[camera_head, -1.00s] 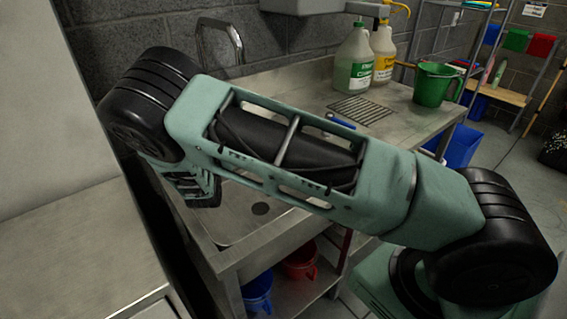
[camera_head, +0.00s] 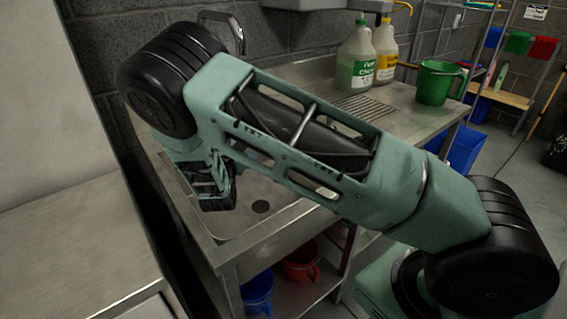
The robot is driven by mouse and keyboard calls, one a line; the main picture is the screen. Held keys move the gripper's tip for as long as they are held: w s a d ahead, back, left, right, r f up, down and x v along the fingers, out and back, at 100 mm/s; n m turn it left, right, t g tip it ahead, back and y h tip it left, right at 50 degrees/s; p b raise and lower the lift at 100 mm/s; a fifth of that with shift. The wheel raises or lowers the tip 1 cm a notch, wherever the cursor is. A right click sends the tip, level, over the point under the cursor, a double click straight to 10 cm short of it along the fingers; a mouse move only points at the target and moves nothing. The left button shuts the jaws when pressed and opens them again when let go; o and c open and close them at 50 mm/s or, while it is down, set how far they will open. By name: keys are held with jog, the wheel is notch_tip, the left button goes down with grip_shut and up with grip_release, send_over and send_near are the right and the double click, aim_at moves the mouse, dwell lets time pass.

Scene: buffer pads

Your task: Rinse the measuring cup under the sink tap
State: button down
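The steel sink basin (camera_head: 262,222) is in the lower middle, with a dark round drain in its floor. The curved metal tap (camera_head: 238,38) rises at the back wall, partly hidden behind my arm. My gripper (camera_head: 216,200) hangs down over the left part of the basin, mostly behind my own wrist. Its fingers are dark and small, and I cannot tell whether they are open or hold anything. A green jug with a handle (camera_head: 436,84), perhaps the measuring cup, stands upright on the right part of the counter, well apart from my gripper.
Two large bottles, one green-labelled (camera_head: 356,62) and one yellow-labelled (camera_head: 385,50), stand behind a drain grate (camera_head: 364,106). A blue bucket (camera_head: 257,292) and a red bucket (camera_head: 301,264) sit under the sink. A steel surface (camera_head: 75,250) lies at left.

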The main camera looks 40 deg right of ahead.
jog(key=shift+s+d+m+b, duration=0.3)
jog(key=shift+s+d+m, duration=0.05)
jog(key=shift+m, duration=0.25)
jog(key=shift+s+d+r+m, duration=0.35)
jog(key=shift+d+r+m, duration=0.05)
jog(key=shift+r+m, duration=0.15)
jog(key=shift+s+d+r+m, duration=0.35)
jog(key=shift+r+m, duration=0.1)
jog(key=shift+r, duration=0.05)
jog(key=shift+s+d+r+m+h, duration=0.1)
jog(key=shift+r+m+h, duration=0.1)
jog(key=shift+m+h, duration=0.15)
jog(key=shift+s+d+r+m+h+b, duration=0.1)
jog(key=shift+s+d+r+m+h, duration=0.15)
jog(key=shift+r+m, duration=0.45)
jog(key=shift+s+d+r+m+h+b, duration=0.2)
jog(key=shift+s+d+r+m, duration=0.2)
jog(key=shift+m, duration=0.55)
jog(key=shift+s+d+r+m+h+b, duration=0.1)
jog(key=shift+s+d+r+m+h, duration=0.15)
jog(key=shift+r+m, duration=0.45)
jog(key=shift+s+d+r+m+g+h+b, duration=0.15)
jog(key=shift+s+d+r+m+b, duration=0.1)
jog(key=shift+m+b, duration=0.25)
jog(key=shift+s+d+r+m+g+h+b, duration=0.1)
jog(key=shift+s+d+r+m+g+b, duration=0.1)
jog(key=shift+m+b, duration=0.3)
